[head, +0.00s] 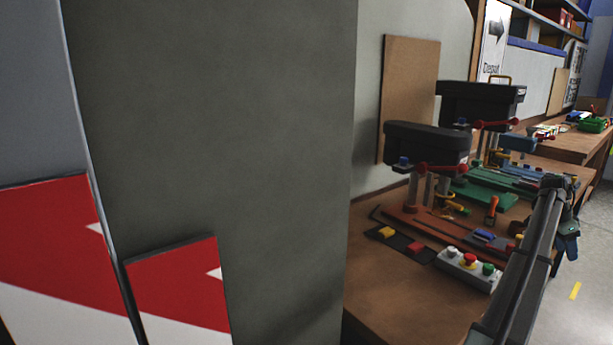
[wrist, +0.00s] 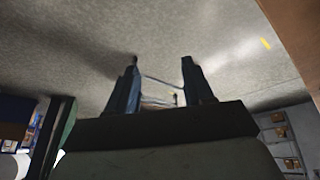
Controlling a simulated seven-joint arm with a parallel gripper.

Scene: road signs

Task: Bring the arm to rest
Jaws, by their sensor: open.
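My gripper (wrist: 160,64) is open and empty in the wrist view, its two dark fingers apart with grey floor behind them. In the head view my gripper (head: 567,243) shows small at the right, with my arm running up to it from the bottom edge. It is beside the right edge of the workbench (head: 385,290), over the floor. Nothing is between the fingers in either view.
On the workbench stand drill presses (head: 428,142), a button box (head: 468,268) and several small tools. A grey pillar (head: 215,130) and red-and-white signs (head: 180,285) fill the left of the head view. The floor (head: 590,260) at the right looks clear.

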